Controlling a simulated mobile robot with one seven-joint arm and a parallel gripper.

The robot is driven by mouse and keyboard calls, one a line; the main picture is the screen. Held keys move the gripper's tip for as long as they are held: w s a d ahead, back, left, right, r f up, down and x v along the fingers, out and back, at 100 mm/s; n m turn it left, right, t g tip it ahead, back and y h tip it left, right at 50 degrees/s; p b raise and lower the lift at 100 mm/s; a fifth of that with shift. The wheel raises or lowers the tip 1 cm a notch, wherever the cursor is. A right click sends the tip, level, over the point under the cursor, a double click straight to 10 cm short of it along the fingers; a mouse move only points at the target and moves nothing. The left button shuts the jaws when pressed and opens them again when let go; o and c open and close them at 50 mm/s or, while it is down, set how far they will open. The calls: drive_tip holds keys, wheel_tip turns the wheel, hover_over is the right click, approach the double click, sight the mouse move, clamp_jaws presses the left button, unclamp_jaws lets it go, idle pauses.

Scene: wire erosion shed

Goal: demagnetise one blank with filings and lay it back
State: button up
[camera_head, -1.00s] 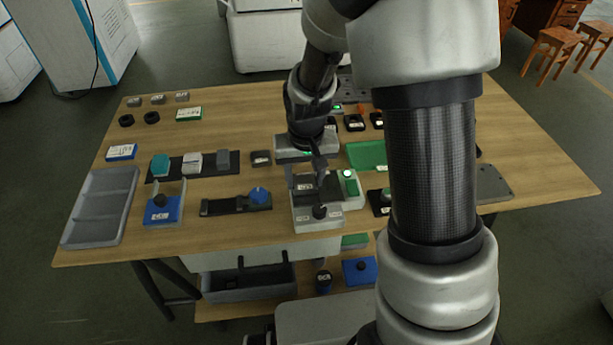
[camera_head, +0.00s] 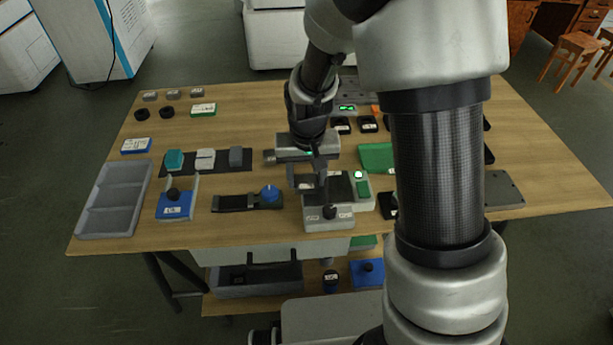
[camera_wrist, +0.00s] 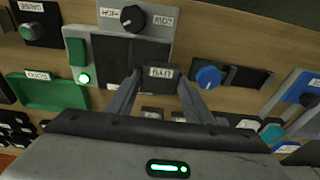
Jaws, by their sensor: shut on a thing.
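My gripper (camera_wrist: 158,82) is shut on a small dark block with a white label (camera_wrist: 160,72), held between the fingertips; the label is too small to read surely. In the head view my gripper (camera_head: 306,185) is just above the left part of a grey machine (camera_head: 328,224) with a black top plate, a dark knob and a lit green lamp (camera_head: 358,174). The machine also shows in the wrist view (camera_wrist: 105,18), beyond the fingertips. I cannot tell whether the block touches the plate. A dark strip (camera_head: 221,168) to the left carries teal, white and grey blocks.
A grey divided tray (camera_head: 108,232) lies at the table's left end. A blue box with a black knob (camera_head: 174,211) and a dark slide with a blue knob (camera_head: 268,193) stand left of the machine. A green mat (camera_head: 375,157) is to its right.

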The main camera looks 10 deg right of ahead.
sight(306, 182)
drive_tip(key=shift+r+p, duration=2.45)
drive_tip(key=shift+r, duration=1.15)
drive_tip(key=w+d+f, duration=0.1)
drive_tip(key=w+d, duration=0.3)
drive_tip(key=w, duration=0.4)
drive_tip(key=w+d+f, duration=0.1)
drive_tip(key=w+d, duration=0.4)
drive_tip(key=w, duration=0.2)
wheel_tip(306, 182, down, 6)
drive_tip(key=shift+w+r+b, duration=0.15)
drive_tip(key=shift+b, duration=0.5)
drive_tip(key=shift+f, duration=2.2)
drive_tip(key=shift+f, duration=0.1)
